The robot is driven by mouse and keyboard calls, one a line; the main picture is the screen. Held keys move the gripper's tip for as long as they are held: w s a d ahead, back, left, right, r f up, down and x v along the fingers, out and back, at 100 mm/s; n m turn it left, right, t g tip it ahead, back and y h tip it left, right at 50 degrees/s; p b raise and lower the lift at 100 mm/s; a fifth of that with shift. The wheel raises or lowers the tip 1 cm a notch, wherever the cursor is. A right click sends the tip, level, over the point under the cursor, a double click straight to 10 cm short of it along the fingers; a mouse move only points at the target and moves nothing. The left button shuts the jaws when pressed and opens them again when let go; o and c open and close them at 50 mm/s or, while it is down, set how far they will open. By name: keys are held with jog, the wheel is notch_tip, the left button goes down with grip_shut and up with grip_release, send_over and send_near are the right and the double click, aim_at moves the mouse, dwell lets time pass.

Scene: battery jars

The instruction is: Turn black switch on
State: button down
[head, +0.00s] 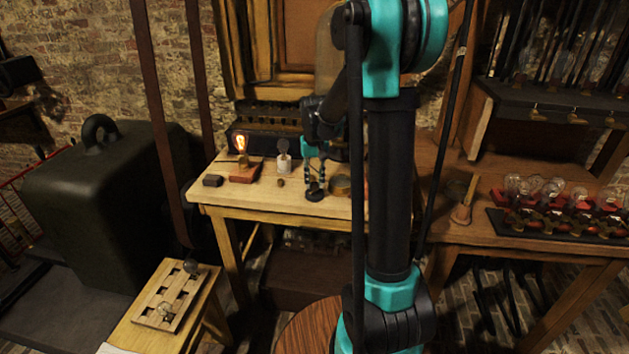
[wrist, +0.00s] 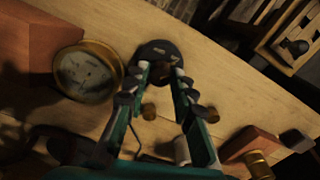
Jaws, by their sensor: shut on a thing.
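The black switch (head: 314,196) is a round black base on the wooden table's front part. In the wrist view its black disc (wrist: 155,48) lies just past my fingertips, with a brownish knob at its middle. My gripper (head: 315,178) reaches down onto the switch from above. In the wrist view the fingertips of my gripper (wrist: 160,75) are closed in on the knob, one on each side. The fingers partly hide the knob, and its turned position cannot be told.
A brass-rimmed dial (wrist: 88,70) lies close beside the switch. A glowing bulb (head: 241,143) stands on a red-brown block, near a white-based lamp (head: 283,160) and a small black block (head: 213,181). The table's front edge is close.

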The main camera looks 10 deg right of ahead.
aim_at(315, 183)
jog(key=shift+m, duration=0.3)
dwell(0.4)
jog(key=c, duration=1.3)
grip_release()
jog(key=shift+o, duration=0.2)
jog(key=shift+r, duration=0.1)
notch_tip(315, 183, up, 12)
jog(key=s+d+f+t, duration=0.1)
jog(key=s+f+t, duration=0.1)
jog(key=s+f, duration=0.6)
jog(key=s+d+f+n+t, duration=0.1)
jog(key=s+f, duration=0.7)
jog(key=s, duration=0.8)
jog(key=shift+s+d+f+n+t, duration=0.15)
jog(key=shift+s+d+n+t, duration=0.15)
jog(key=shift+t, duration=0.3)
